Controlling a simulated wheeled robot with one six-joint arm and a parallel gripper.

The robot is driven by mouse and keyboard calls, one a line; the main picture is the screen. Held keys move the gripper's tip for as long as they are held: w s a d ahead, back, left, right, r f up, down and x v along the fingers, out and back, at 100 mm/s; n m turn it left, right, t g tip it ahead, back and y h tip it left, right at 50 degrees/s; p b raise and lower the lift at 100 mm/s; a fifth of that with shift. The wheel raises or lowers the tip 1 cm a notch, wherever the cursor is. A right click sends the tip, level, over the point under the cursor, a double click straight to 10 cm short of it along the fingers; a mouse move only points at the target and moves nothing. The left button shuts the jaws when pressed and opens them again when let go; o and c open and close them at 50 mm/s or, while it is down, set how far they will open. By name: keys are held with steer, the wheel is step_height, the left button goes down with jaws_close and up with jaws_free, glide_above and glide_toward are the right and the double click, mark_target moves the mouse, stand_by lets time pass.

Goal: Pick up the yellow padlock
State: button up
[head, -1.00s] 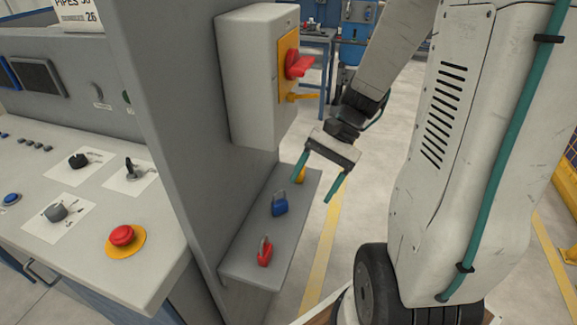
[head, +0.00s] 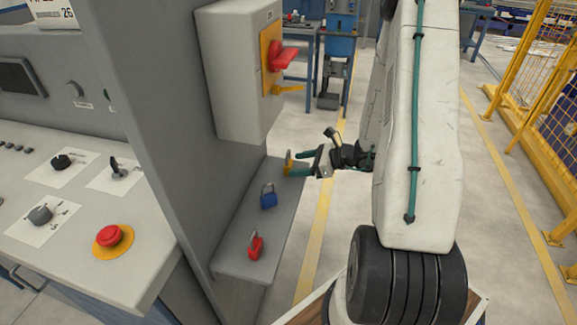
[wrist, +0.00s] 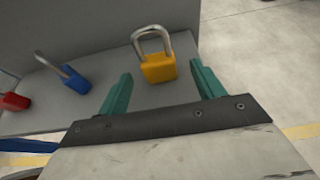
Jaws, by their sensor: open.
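The yellow padlock (wrist: 158,68) stands on the grey shelf with its silver shackle up. In the head view the yellow padlock (head: 288,163) is at the shelf's far end, partly covered by my gripper (head: 292,164), which reaches in from the right. My gripper is open, with nothing held. Whether a finger touches the padlock cannot be told.
A blue padlock (head: 268,196) and a red padlock (head: 256,246) stand nearer on the same shelf (head: 232,260). A grey switch box (head: 232,75) with a red handle (head: 283,55) is on the panel above. Floor to the shelf's right is clear.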

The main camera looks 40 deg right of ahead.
mark_target(292, 164)
steer(key=x, duration=0.4)
steer(key=shift+w+a, duration=0.1)
steer(key=shift+a, duration=0.05)
steer(key=c, duration=1.1)
steer(key=shift+r, duration=0.1)
step_height(292, 164, up, 10)
steer(key=shift+f, duration=0.1)
